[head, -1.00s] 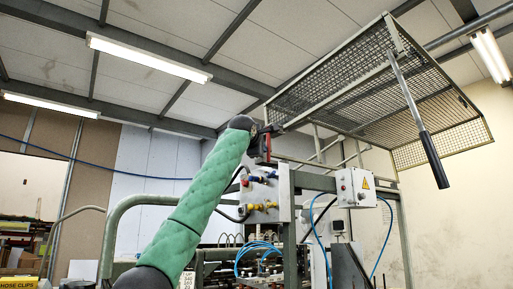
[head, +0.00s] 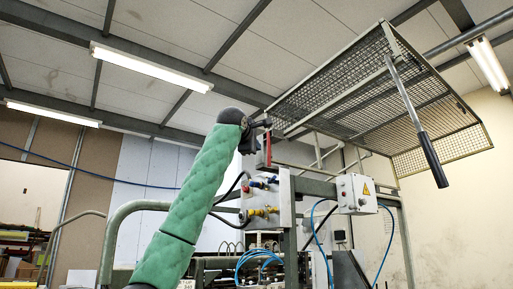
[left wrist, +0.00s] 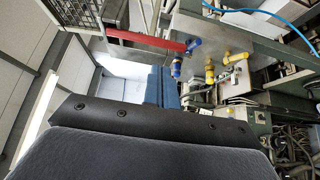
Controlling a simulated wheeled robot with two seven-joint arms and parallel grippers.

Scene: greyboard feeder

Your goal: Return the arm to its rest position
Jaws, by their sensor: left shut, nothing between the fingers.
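My left arm in its green padded sleeve rises from the lower left in the head view. My left gripper (head: 250,140) is dark and partly hidden behind the black wrist joint. It is high up, close to a red lever on the machine in the picture; I cannot tell whether they touch. In the left wrist view, the blue-grey fingers of this gripper (left wrist: 163,88) show beyond the dark wrist housing, shut and empty. My right gripper is not in view.
The red lever (head: 268,148) stands by a grey valve panel (head: 283,200) with coloured fittings. A wire mesh guard (head: 375,95) with a black-handled bar (head: 428,150) hangs at upper right. A green tubular rail (head: 112,225) stands left. The upper left looks open.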

